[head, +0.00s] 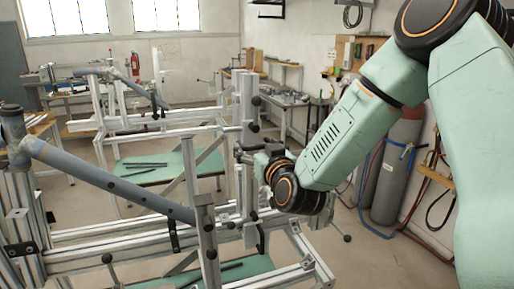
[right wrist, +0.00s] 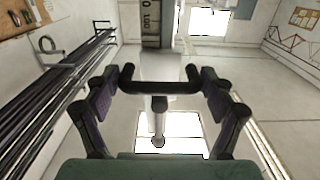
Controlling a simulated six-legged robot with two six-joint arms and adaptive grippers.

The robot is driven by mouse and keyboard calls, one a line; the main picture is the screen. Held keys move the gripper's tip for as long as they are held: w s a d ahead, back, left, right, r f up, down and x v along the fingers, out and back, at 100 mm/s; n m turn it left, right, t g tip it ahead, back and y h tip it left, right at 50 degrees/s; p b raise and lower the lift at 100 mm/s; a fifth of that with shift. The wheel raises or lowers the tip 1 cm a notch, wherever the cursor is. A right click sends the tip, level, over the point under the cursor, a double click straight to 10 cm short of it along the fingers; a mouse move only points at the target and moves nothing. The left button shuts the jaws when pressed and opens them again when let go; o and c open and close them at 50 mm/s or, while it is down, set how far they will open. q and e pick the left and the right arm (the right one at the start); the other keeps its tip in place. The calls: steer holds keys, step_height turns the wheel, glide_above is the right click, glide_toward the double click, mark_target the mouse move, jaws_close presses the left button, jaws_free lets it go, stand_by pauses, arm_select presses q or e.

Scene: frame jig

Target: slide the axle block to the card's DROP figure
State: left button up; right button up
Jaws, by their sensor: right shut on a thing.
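My right gripper (head: 245,154) is at the upright aluminium post (head: 246,110) of the near frame jig. In the right wrist view its two fingers (right wrist: 162,84) close on the ends of a dark bar handle (right wrist: 160,87). A pale block or slide shows behind the handle, and I take it for the axle block (right wrist: 160,66), though most of it is hidden. A ruled scale (right wrist: 151,24) with figures runs above it; "0" and "100" show. I cannot make out a card with a DROP figure. My left gripper is out of view.
A blue-grey frame tube (head: 110,186) slants across the near jig's rails (head: 130,255). A second jig with a tube (head: 120,78) stands behind. Gas cylinders (head: 398,165) and hoses are at the right wall. Open floor (head: 370,255) lies right of the jig.

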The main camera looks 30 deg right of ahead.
steer(key=shift+d, duration=0.1)
steer(key=shift+c, duration=0.7)
steer(key=shift+s, duration=0.1)
steer(key=c, duration=0.7)
steer(key=shift+f+b, duration=1.55)
steer(key=shift+f, duration=0.75)
steer(key=shift+c, duration=0.3)
steer(key=o, duration=1.3)
steer(key=shift+o, duration=0.5)
steer(key=shift+s+r, duration=0.3)
steer(key=shift+r, duration=0.05)
